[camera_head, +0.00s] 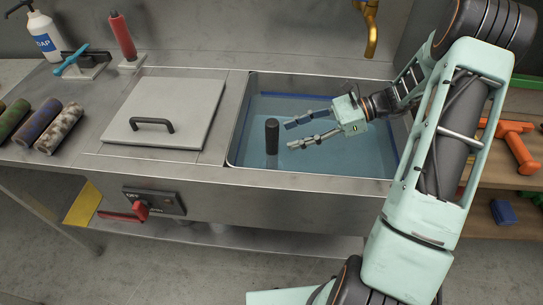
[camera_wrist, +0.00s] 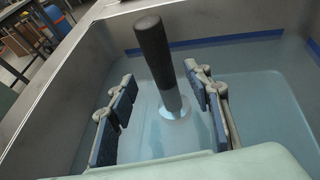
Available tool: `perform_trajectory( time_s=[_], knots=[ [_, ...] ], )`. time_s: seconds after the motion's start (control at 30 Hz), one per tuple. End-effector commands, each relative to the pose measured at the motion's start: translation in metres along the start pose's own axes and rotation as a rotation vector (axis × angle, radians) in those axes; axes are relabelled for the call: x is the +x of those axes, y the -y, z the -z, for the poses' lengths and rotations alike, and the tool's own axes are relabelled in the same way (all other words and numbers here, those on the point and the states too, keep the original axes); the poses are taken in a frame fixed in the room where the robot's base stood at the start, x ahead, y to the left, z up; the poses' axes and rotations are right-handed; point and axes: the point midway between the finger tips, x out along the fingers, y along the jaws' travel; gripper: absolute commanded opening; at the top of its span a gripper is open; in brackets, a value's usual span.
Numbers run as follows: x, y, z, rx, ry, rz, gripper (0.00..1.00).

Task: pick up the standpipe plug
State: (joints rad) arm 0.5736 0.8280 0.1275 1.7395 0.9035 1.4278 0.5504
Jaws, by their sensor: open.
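The standpipe plug (camera_head: 272,137) stands upright in the water-filled sink basin (camera_head: 240,115), near its left side. It has a black grip on top and a paler lower part that goes down into the water. In the wrist view the standpipe plug (camera_wrist: 153,50) rises ahead, with its round base under the water. My gripper (camera_head: 286,135) is open, just right of the plug, with its fingers pointing left. In the wrist view my gripper (camera_wrist: 160,100) has one finger on each side of the plug's line, apart from it.
A grey lid (camera_head: 165,110) with a black handle lies left of the basin. Rolled cylinders (camera_head: 58,126), a soap bottle (camera_head: 44,36) and a red-handled tool (camera_head: 123,36) are farther left. A brass tap (camera_head: 370,28) hangs behind the basin. The basin's metal rim surrounds the water.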

Motion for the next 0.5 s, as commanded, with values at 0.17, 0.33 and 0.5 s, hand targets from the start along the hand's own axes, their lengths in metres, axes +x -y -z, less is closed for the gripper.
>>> perform_trajectory(
  time_s=[0.17,0.33,0.5],
  knots=[
    [0.018,0.000,0.001,0.001,-0.002,-0.001,0.46],
    [0.029,0.000,0.001,0.002,-0.002,-0.002,0.46],
    [0.054,0.000,0.000,0.001,-0.002,-0.004,0.46]
  ],
)
